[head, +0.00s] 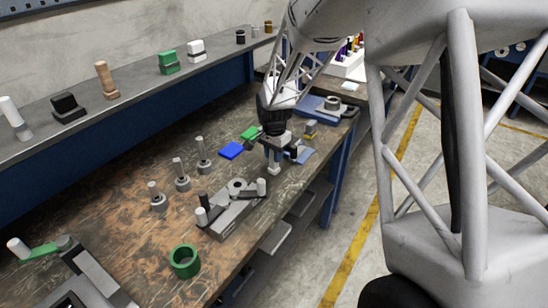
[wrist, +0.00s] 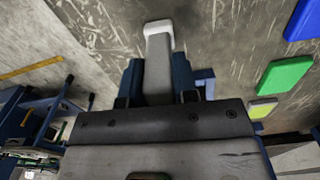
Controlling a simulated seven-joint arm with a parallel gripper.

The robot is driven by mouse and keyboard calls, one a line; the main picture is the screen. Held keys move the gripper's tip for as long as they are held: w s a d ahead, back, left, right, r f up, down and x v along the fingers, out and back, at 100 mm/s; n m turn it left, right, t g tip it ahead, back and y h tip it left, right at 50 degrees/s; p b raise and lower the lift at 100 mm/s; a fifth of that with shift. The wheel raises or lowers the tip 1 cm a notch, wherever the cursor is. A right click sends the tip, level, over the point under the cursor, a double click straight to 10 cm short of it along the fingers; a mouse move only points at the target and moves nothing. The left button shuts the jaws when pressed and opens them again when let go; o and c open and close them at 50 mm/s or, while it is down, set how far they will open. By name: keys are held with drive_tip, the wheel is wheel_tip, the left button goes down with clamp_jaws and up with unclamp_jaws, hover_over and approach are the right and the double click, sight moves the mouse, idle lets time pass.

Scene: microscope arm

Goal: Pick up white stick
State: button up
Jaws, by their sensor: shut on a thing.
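My gripper (head: 276,150) is over the right part of the workbench, pointing down. It is shut on a stick with a white end (head: 274,170), which hangs below the fingers. In the wrist view the fingers (wrist: 158,82) close on both sides of the stick's grey shaft, and its white end (wrist: 158,28) points away from the gripper. The upper part of the stick is hidden between the fingers. I cannot tell whether its white end touches the bench top.
A grey block fixture with upright pegs (head: 232,212) stands just in front. Several grey posts (head: 181,174) stand to the left. Blue (head: 231,150) and green (head: 250,133) plates lie behind left. A green ring (head: 185,260) is near the front edge. A shelf (head: 135,100) runs along the wall.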

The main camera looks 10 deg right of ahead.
drive_tip(key=shift+r, duration=0.15)
drive_tip(key=shift+r, duration=0.55)
wheel_tip(320, 180, up, 2)
drive_tip(key=shift+r, duration=0.1)
drive_tip(key=s+r, duration=0.1)
drive_tip(key=s, duration=1.5)
drive_tip(key=shift+d+r, duration=0.2)
drive_tip(key=shift+d, duration=0.15)
drive_tip(key=shift+w, duration=0.15)
idle(0.9)
drive_tip(key=w+a+r, duration=0.1)
drive_tip(key=w+a, duration=0.1)
drive_tip(key=w, duration=1.7)
drive_tip(key=w+a+r, duration=0.2)
drive_tip(key=w+a, duration=0.1)
drive_tip(key=w, duration=1.7)
drive_tip(key=shift+r, duration=0.3)
drive_tip(key=shift+f, duration=0.15)
